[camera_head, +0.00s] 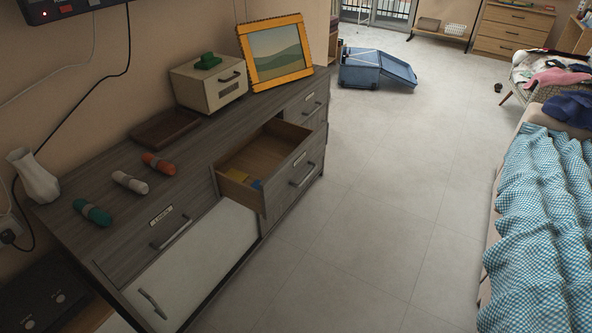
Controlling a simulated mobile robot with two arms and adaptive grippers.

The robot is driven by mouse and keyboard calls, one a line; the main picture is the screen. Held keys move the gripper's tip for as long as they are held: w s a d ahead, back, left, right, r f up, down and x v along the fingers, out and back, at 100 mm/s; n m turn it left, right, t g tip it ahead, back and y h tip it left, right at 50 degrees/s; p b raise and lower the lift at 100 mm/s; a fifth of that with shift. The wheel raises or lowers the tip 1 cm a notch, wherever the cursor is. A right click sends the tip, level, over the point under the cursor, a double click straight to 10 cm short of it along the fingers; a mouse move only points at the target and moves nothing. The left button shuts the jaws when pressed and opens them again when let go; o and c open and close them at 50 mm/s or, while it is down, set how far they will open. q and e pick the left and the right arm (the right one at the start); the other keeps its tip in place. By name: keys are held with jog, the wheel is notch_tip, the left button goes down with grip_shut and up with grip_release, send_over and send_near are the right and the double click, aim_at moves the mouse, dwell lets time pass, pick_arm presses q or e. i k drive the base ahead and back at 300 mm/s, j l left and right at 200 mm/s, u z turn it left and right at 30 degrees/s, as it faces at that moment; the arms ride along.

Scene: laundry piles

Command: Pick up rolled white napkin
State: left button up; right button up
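The rolled white napkin (130,181) lies on top of the grey wood dresser (205,138), near its left part. It sits between a rolled green napkin (92,212) at its lower left and a rolled orange napkin (158,164) at its upper right. The three rolls lie apart from each other. Neither of my grippers is in the head view.
A white vase (33,177), brown tray (165,129), cream box (209,87) and framed picture (275,55) stand on the dresser. The floor (370,200) to the right is clear.

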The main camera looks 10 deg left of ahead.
aim_at(128, 183)
jog(key=j+u, duration=0.1)
jog(key=u, duration=1.35)
